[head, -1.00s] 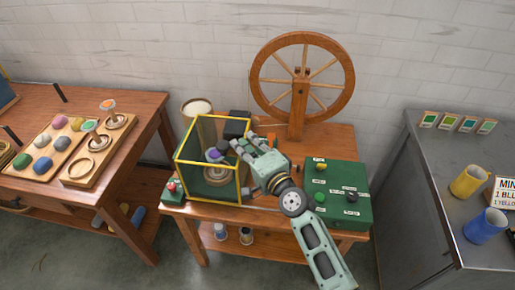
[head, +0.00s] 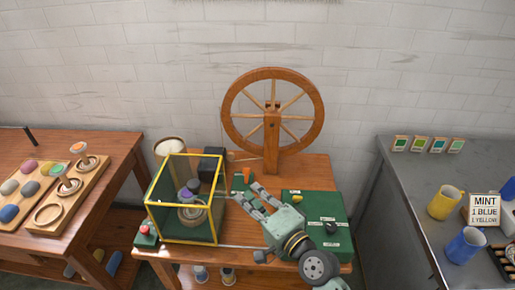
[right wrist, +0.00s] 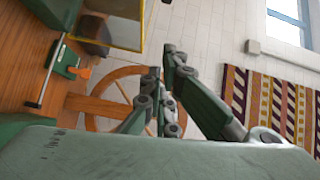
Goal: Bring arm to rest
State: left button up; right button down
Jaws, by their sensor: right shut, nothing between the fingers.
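My right gripper (head: 246,198) is over the middle wooden table, just right of the yellow-framed clear box (head: 217,192). Its fingers also show in the right wrist view (right wrist: 163,100) and nothing is between them. Inside the box a purple skein (head: 188,193) sits on a round holder. The green control panel (head: 326,227) with knobs lies to the right, partly behind my right arm. The wooden spinning wheel (head: 273,146) stands behind. My left gripper is not in view.
The left table (head: 112,150) holds a wooden tray of several coloured skeins. The grey table (head: 395,170) at right carries a yellow mug (head: 444,202), a blue mug (head: 465,246), a sign (head: 485,209) and several colour cards. A red button (head: 144,229) is left of the box.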

jog(key=s+d+f+n+g+h, duration=0.55)
jog(key=s+d+f+n, duration=0.4)
jog(key=s, duration=0.45)
jog(key=s+d+f+n+g+h, duration=0.1)
jog(key=s+d+f+g+h, duration=0.15)
jog(key=s+d, duration=0.5)
jog(key=s+d+f+g+h, duration=0.2)
jog(key=s+d+h, duration=0.1)
jog(key=s+d, duration=0.45)
notch_tip(320, 180, down, 28)
jog(key=s+g, duration=0.1)
jog(key=s, duration=0.1)
jog(key=s+d+f, duration=0.2)
jog(key=s+f, duration=0.5)
jog(key=s, duration=0.1)
jog(key=s+d+f+g, duration=0.1)
jog(key=s+f, duration=0.6)
jog(key=s, duration=0.1)
jog(key=shift+d+f+h, duration=0.3)
jog(key=shift+d+f, duration=0.05)
jog(key=shift+n, duration=0.25)
